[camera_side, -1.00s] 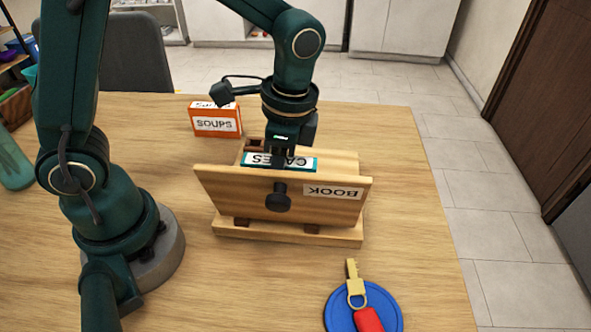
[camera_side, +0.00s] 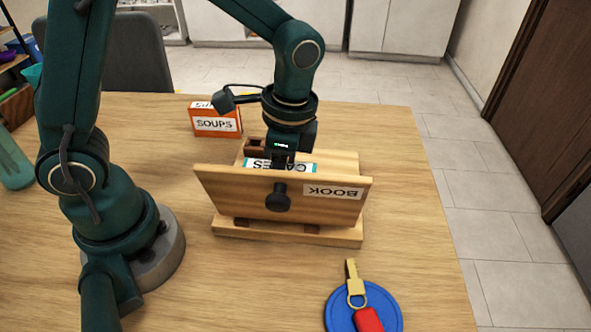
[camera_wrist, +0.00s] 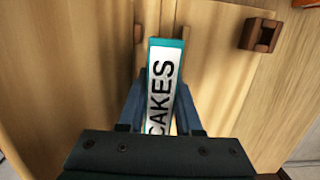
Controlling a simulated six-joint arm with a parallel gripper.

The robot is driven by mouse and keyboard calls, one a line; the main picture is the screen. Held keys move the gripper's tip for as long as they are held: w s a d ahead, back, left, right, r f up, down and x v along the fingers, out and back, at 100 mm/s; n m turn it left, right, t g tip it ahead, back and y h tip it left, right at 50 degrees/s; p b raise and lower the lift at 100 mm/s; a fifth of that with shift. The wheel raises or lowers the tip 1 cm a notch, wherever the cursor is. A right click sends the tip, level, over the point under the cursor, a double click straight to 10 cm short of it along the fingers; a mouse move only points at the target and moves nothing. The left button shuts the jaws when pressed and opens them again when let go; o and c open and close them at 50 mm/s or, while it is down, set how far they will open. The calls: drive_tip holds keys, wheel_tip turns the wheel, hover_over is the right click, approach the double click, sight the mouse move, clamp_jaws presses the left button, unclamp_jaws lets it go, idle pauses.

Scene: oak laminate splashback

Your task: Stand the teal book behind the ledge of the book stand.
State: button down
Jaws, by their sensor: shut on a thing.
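The teal book (camera_side: 307,167), with a white label reading CAKES, is at the wooden book stand (camera_side: 230,190), on the far side of its board from the side camera. Only its upper edge shows there; the board hides the rest. My gripper (camera_side: 281,160) reaches down from above and is shut on the book. In the wrist view the book (camera_wrist: 177,44) stands out between the blue fingers of my gripper (camera_wrist: 163,115), against the wood of the stand (camera_wrist: 85,50). Whether its lower edge touches the ledge is hidden.
An orange SOUPS box (camera_side: 216,122) stands behind the stand to the left. The table right of the stand is clear.

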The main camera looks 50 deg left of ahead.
drive_tip(key=shift+f, duration=0.4)
drive_tip(key=c, duration=0.5)
unclamp_jaws()
drive_tip(key=shift+r, duration=0.1)
drive_tip(key=shift+r, duration=3.9)
drive_tip(key=shift+f, duration=3.2)
drive_tip(key=shift+r, duration=3.8)
